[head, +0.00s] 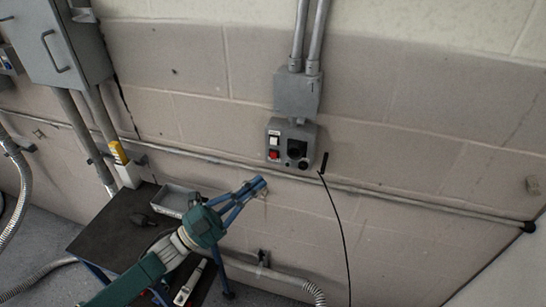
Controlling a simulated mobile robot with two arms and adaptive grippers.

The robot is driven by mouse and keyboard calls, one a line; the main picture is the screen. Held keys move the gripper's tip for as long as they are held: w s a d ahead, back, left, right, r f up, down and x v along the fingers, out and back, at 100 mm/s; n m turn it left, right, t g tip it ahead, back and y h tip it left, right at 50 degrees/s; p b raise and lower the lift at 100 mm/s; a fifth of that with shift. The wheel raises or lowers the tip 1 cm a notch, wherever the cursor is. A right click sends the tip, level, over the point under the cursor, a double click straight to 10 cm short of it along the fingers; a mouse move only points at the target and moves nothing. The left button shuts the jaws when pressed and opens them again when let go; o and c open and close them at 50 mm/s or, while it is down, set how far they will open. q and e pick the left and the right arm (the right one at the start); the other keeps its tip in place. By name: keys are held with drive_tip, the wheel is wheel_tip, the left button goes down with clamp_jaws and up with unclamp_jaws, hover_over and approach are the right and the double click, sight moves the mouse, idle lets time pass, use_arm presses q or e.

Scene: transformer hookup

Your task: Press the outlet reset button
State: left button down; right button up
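A grey outlet box (311,132) is fixed to the block wall, right of the picture's middle. Its left side carries a red button (274,155) below a white rectangular switch (274,140). A round black socket (296,149) sits to their right, with small dark round parts below it. I cannot read any label that marks the reset button. My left gripper (262,183) is below and left of the box in the picture, pointing up and right. Its blue fingers come together at the tips, with nothing visible between them. It appears apart from the button. My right gripper is out of view.
A horizontal pipe (400,199) runs along the wall below the box. A black cable (341,225) hangs to the box's right. A dark table (112,232) with a grey tray (172,200) stands at left. A grey cabinet (50,40) is at upper left.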

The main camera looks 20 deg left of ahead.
sight(273, 155)
use_arm(q)
drive_tip(key=w+b, duration=0.3)
drive_tip(key=w, duration=0.4)
drive_tip(key=shift+w+b, duration=0.35)
drive_tip(key=shift+b, duration=0.05)
drive_tip(key=shift+d, duration=0.1)
drive_tip(key=shift+f, duration=0.1)
idle(0.9)
drive_tip(key=shift+w+b, duration=0.35)
drive_tip(key=shift+w, duration=0.05)
drive_tip(key=shift+w+b, duration=0.35)
idle(0.5)
idle(0.4)
drive_tip(key=shift+s+p, duration=0.4)
drive_tip(key=shift+s, duration=0.4)
drive_tip(key=shift+s, duration=0.1)
